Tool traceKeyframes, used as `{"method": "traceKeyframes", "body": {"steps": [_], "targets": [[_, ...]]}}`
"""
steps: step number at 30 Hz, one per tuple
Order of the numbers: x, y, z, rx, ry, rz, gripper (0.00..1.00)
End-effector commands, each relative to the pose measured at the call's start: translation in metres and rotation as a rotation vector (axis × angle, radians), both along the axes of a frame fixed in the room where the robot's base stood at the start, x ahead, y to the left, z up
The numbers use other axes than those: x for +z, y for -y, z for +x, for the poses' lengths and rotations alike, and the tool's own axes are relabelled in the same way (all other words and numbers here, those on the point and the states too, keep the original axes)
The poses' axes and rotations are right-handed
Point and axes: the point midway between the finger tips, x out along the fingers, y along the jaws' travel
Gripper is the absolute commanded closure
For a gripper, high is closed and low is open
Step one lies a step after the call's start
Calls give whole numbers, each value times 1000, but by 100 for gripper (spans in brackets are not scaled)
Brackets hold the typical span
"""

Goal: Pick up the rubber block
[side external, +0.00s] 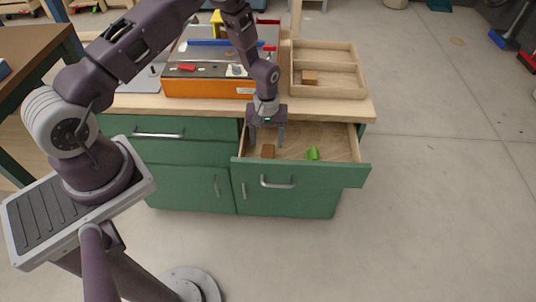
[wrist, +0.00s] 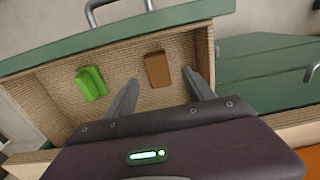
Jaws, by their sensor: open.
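A small brown block (side external: 268,151) lies in the open drawer (side external: 340,147), towards its left side. It also shows in the wrist view (wrist: 157,69), just beyond the fingertips and between their lines. A bright green notched piece (side external: 313,153) lies to its right in the drawer; in the wrist view the green piece (wrist: 91,83) is left of the brown block. I cannot tell by looks which one is rubber. My gripper (side external: 266,143) points down into the drawer above the brown block, open and empty. Its fingers (wrist: 160,77) are apart in the wrist view.
The drawer's green front and wooden walls surround the pieces. Behind, the worktop (side external: 345,107) carries an orange-sided machine (side external: 210,88) and a wooden tray (side external: 362,82) holding another brown block (side external: 310,78). The drawer floor right of the green piece is clear.

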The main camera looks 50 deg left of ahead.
Motion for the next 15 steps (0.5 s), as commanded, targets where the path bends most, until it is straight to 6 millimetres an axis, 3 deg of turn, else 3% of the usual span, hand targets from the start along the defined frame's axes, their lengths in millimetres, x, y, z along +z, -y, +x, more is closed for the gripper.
{"method": "traceKeyframes", "body": {"steps": [9,15], "targets": [[-53,2,2,-3,-2,-1,38],[-56,2,3,-3,0,0,38]]}}
